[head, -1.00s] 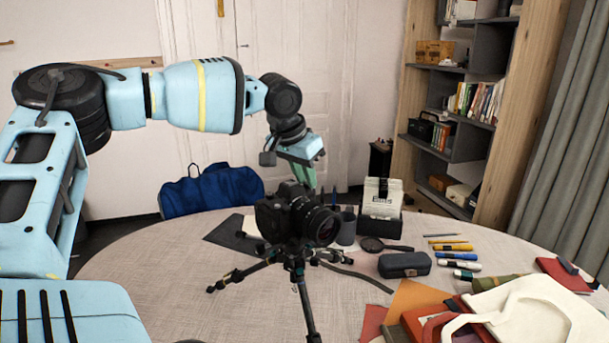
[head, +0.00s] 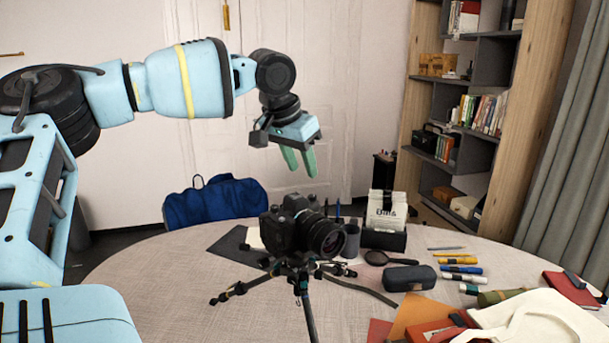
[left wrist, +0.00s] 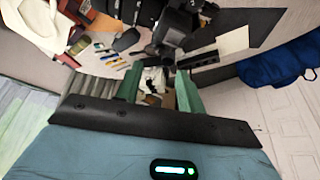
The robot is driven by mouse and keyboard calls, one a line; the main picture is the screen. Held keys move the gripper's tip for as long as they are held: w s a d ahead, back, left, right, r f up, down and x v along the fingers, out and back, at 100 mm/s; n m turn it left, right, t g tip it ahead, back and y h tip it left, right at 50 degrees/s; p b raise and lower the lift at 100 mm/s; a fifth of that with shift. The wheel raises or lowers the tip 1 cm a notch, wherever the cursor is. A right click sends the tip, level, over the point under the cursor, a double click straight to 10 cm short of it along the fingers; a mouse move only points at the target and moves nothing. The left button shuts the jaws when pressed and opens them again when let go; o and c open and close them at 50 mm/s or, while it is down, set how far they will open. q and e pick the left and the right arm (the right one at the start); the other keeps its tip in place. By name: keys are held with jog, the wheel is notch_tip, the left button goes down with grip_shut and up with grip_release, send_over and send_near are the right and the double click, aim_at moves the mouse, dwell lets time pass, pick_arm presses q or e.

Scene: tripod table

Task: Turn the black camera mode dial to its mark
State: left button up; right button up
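The black camera (head: 291,231) sits upright on a small tripod (head: 300,283) on the table, its lens pointing right and toward me. Its mode dial and the mark are too small to make out on the dark top. My left gripper (head: 303,174) hangs above the camera with its green fingers pointing down, clear of it. In the left wrist view the fingers (left wrist: 160,70) stand apart with nothing between them, and the camera (left wrist: 176,22) shows beyond them near the top. My right gripper is not in view.
A dark pencil cup (head: 351,241) and a boxed white packet (head: 386,211) stand behind the camera to its right. A magnifying glass (head: 390,258), a dark case (head: 409,278) and several markers lie to the right. The table's left front is bare.

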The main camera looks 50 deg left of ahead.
pick_arm(q)
jog(key=shift+s+r, duration=0.1)
jog(key=shift+r, duration=0.25)
jog(key=shift+w+a+r, duration=0.15)
jog(key=shift+w+a, duration=0.15)
jog(key=shift+w+a+r+g+y, duration=0.3)
jog(key=shift+w+a+g, duration=0.1)
jog(key=shift+w+g, duration=0.4)
jog(key=shift+w+d+f+g+h+b, duration=0.15)
jog(key=shift+w+d+g+h+b, duration=0.15)
jog(key=shift+w+g, duration=0.35)
jog(key=shift+w+d+f+g+h+b, duration=0.2)
jog(key=shift+w+d+g+b, duration=0.1)
jog(key=shift+g, duration=0.55)
jog(key=shift+r, duration=0.1)
